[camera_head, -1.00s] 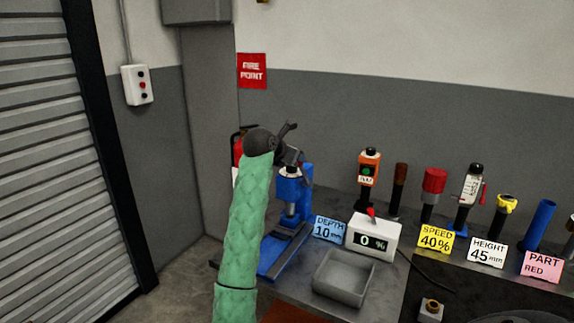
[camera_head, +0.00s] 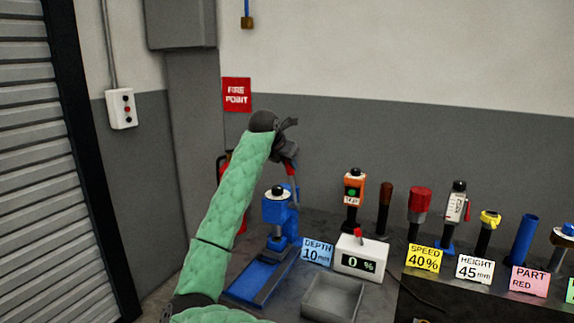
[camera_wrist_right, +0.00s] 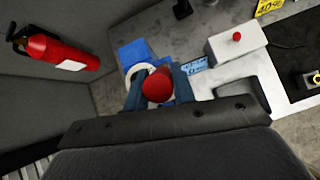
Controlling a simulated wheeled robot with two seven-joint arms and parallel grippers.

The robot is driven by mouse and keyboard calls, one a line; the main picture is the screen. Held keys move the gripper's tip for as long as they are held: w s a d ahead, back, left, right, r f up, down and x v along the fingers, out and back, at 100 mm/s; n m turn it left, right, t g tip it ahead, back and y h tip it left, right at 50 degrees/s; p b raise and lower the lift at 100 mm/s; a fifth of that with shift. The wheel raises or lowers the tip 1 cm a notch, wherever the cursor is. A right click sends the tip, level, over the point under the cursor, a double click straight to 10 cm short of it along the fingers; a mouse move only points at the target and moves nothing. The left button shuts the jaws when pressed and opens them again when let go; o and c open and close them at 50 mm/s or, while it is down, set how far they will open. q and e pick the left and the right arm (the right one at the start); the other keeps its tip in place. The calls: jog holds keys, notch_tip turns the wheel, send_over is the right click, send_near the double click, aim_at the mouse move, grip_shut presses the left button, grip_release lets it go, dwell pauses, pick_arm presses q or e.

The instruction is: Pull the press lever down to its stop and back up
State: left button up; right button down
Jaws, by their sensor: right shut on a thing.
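The blue press (camera_head: 279,210) stands on the bench at the left, with a black cap on its head. Its lever (camera_head: 294,188) points up beside the head. My right gripper (camera_head: 287,155), on the green-sleeved arm, is at the lever's top, above the press head. In the right wrist view the red lever knob (camera_wrist_right: 157,86) sits between the two fingers, which are shut on it. Part of the blue press (camera_wrist_right: 134,53) shows beyond the fingers there. My left gripper is out of view.
A white box reading 0 % (camera_head: 360,258) and an empty grey tray (camera_head: 333,297) are right of the press. Several tools and signs line the bench further right. A red fire extinguisher (camera_wrist_right: 60,50) stands left of the press by the wall.

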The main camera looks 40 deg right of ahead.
jog(key=shift+r, duration=0.3)
jog(key=shift+d, duration=0.1)
jog(key=c, duration=1.3)
grip_release()
jog(key=shift+c, duration=0.2)
jog(key=shift+o, duration=0.9)
jog(key=shift+w+d+f, duration=0.1)
jog(key=shift+f, duration=0.1)
jog(key=shift+a+r+b, duration=0.3)
jog(key=shift+a, duration=0.05)
pick_arm(q)
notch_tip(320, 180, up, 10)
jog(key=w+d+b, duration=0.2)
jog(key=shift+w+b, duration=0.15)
jog(key=shift+b, duration=0.2)
pick_arm(e)
jog(key=v, duration=0.6)
jog(key=shift+a+r, duration=0.2)
jog(key=shift+r, duration=0.15)
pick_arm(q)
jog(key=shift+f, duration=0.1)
